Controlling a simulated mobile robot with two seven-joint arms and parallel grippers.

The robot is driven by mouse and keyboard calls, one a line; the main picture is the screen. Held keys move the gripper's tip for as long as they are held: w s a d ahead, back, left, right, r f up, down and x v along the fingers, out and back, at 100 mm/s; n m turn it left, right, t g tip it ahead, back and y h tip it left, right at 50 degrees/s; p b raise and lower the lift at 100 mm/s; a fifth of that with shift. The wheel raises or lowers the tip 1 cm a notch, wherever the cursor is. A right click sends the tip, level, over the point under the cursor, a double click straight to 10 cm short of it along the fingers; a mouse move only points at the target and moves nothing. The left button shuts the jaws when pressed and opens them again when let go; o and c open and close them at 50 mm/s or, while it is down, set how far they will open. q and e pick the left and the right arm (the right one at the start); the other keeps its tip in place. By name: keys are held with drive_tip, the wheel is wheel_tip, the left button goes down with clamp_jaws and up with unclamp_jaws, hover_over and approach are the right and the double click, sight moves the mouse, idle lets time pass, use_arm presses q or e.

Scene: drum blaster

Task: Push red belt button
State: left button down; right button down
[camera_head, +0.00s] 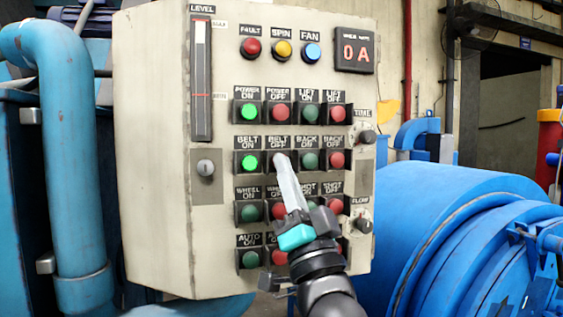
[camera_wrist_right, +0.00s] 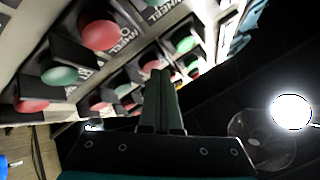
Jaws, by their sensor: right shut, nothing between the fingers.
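The belt off switch, with its BELT OFF label (camera_head: 278,142), is in the second row of the control panel (camera_head: 155,130). Its red button is almost wholly hidden behind my fingertips in the head view. My right gripper (camera_head: 280,161) reaches up from below, its jaws shut and empty. Its tips overlap that button; I cannot tell whether they touch it. The green belt on button (camera_head: 249,162) just left is lit. In the right wrist view, the closed fingers (camera_wrist_right: 159,78) point toward the panel's buttons. My left gripper is not in view.
Other red and green buttons surround the tips closely, including the back on button (camera_head: 309,160) at right and the lit power on button (camera_head: 249,112) above. Knobs (camera_head: 366,137) stick out at the panel's right. Blue pipes (camera_head: 70,150) stand left, a large blue drum (camera_head: 440,225) right.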

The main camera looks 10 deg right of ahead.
drive_tip(key=shift+w, duration=0.15)
drive_tip(key=shift+s, duration=0.2)
idle(0.3)
drive_tip(key=shift+s, duration=0.7)
drive_tip(key=s+p, duration=0.1)
drive_tip(key=s, duration=0.4)
drive_tip(key=shift+d, duration=0.1)
idle(0.7)
